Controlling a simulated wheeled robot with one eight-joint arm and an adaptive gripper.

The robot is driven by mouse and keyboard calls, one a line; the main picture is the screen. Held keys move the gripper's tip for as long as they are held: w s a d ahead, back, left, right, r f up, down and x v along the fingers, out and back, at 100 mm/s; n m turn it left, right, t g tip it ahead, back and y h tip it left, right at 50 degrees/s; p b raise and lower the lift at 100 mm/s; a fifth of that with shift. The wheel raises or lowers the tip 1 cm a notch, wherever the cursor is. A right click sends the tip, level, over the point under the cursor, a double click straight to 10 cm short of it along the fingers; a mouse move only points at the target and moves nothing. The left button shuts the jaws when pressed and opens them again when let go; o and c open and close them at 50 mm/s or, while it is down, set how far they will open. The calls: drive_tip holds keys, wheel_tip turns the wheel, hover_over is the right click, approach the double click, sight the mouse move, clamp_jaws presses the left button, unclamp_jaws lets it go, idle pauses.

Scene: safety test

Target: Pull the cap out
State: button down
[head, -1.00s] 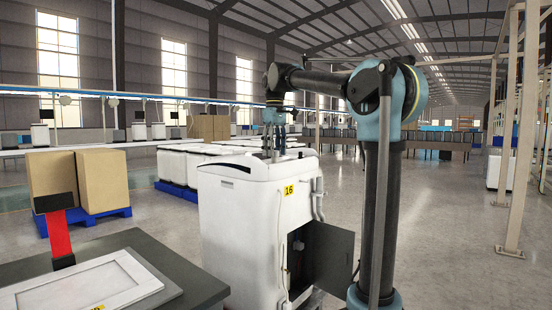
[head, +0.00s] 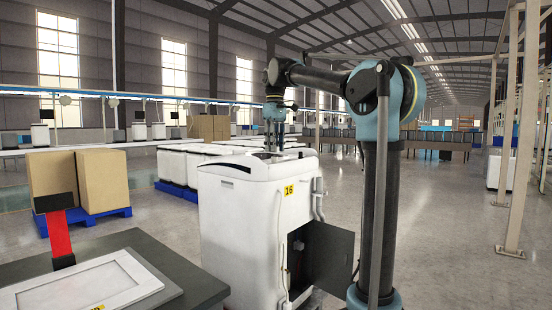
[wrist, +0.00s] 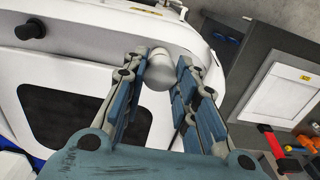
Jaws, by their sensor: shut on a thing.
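The white washer-like machine (head: 245,215) with the yellow 16 label stands in the middle of the head view. My gripper (head: 274,147) points down over the back part of its top. In the wrist view, a white rounded cap (wrist: 158,73) sits between the two fingertips, close to the machine's white top (wrist: 75,55). The gripper is shut on this cap. Whether the cap's lower end is clear of the machine is hidden. The cap is too small to make out in the head view.
The machine's small front door (head: 328,255) hangs open. A dark table (head: 190,285) with a white framed panel (head: 90,290) stands at the front left. Cardboard boxes (head: 103,180) on a blue pallet and rows of white machines stand behind.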

drive_tip(key=shift+r, duration=2.15)
